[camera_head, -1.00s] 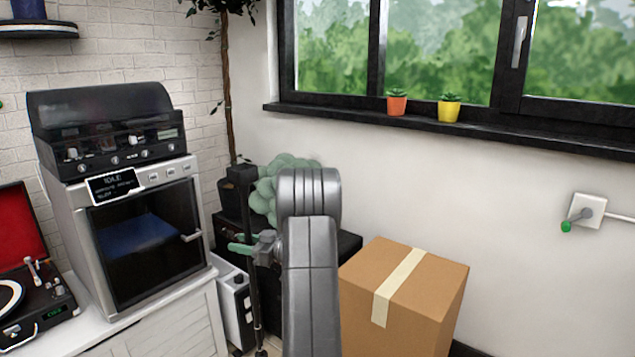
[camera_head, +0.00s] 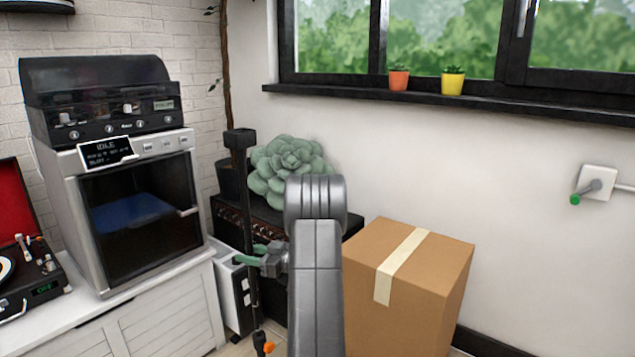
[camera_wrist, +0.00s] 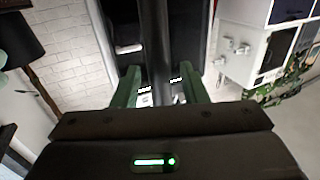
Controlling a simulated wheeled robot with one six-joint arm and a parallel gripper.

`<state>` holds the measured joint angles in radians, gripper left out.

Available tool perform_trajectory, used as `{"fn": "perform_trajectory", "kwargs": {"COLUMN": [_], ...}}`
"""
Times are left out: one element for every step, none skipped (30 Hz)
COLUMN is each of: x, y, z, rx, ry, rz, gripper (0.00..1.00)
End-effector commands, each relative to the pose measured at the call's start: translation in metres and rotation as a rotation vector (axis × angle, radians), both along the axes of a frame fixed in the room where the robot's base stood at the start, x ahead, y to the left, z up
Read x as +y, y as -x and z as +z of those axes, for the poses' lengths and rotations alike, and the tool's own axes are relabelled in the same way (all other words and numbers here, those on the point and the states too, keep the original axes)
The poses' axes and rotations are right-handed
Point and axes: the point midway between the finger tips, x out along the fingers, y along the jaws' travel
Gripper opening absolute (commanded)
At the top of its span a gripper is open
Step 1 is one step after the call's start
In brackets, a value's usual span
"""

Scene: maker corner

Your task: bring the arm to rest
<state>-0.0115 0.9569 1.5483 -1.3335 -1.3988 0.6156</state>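My arm shows folded up in grey in the head view. My gripper (camera_head: 251,254) sticks out to the left of the arm, with its green fingers visible.
A cardboard box (camera_head: 440,260) stands right of my arm. A leafy green plant (camera_head: 287,165) is behind it. A cabinet (camera_head: 165,305) at left carries an oven-like machine (camera_head: 140,225) and a record player (camera_head: 30,275).

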Motion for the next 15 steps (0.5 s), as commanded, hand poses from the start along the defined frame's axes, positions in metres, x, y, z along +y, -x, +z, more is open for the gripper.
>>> {"fn": "perform_trajectory", "kwargs": {"x": [-0.013, -0.018, -0.026, -0.032, -0.037, -0.046, -0.051, -0.057, -0.064, -0.070, -0.075, -0.082, -0.086, -0.091, -0.096], "y": [0.002, 0.004, 0.006, 0.008, 0.010, 0.012, 0.014, 0.015, 0.018, 0.019, 0.021, 0.022, 0.024, 0.025, 0.027], "z": [0.006, 0.006, 0.006, 0.006, 0.006, 0.006, 0.005, 0.005, 0.005, 0.005, 0.005, 0.005, 0.005, 0.005, 0.005], "rx": [0.001, 0.002, 0.002, 0.002, 0.001, 0.002, 0.002, 0.003, 0.003, 0.002, 0.002, 0.001, 0.001, 0.001, 0.001], "ry": [0.000, -0.001, -0.001, 0.000, 0.000, -0.001, 0.000, 0.000, -0.001, -0.001, 0.000, 0.000, 0.000, 0.000, 0.000], "rz": [-0.006, -0.004, -0.005, -0.005, -0.004, -0.005, -0.005, -0.005, -0.005, -0.004, -0.004, -0.004, -0.004, -0.003, -0.003], "gripper": [0.39, 0.39, 0.39, 0.39, 0.39, 0.39, 0.39, 0.39, 0.39, 0.39, 0.39, 0.39, 0.39, 0.39, 0.39]}}
